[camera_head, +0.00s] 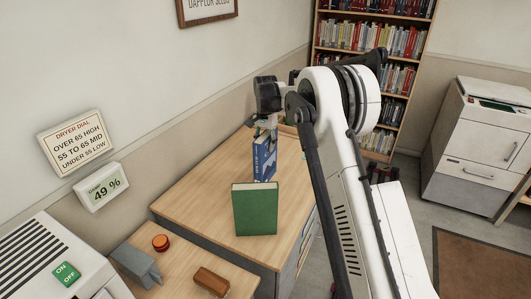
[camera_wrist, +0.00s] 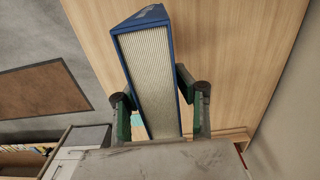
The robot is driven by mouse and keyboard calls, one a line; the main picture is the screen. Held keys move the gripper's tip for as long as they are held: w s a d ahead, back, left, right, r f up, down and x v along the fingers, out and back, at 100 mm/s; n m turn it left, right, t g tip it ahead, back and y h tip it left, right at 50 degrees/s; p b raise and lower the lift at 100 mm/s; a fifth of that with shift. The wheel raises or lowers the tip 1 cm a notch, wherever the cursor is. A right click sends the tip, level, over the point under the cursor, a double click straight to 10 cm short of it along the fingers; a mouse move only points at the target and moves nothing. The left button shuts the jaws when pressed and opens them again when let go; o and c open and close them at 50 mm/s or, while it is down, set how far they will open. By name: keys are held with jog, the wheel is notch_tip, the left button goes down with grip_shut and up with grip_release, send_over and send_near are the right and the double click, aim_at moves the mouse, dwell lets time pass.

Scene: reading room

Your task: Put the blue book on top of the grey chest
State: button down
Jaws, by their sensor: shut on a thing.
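The blue book (camera_head: 264,158) hangs upright below my gripper (camera_head: 266,124). In the wrist view the blue book (camera_wrist: 150,85) shows its pale page edges between the two fingers of my gripper (camera_wrist: 160,98), which is shut on it. A wooden-topped unit with grey sides (camera_head: 205,190), which looks like the grey chest, lies below it. The book's lower end is partly hidden behind a green book, and I cannot tell whether it touches the top.
The green book (camera_head: 256,210) stands upright on the wooden top, in front of the blue book. The top left of the green book is clear. A bookcase (camera_head: 395,77) stands behind.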

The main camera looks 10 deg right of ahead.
aim_at(264, 162)
jog(key=shift+f+p, duration=0.4)
jog(key=shift+f, duration=1.7)
jog(key=c, duration=1.3)
grip_release()
jog(key=shift+c, duration=0.2)
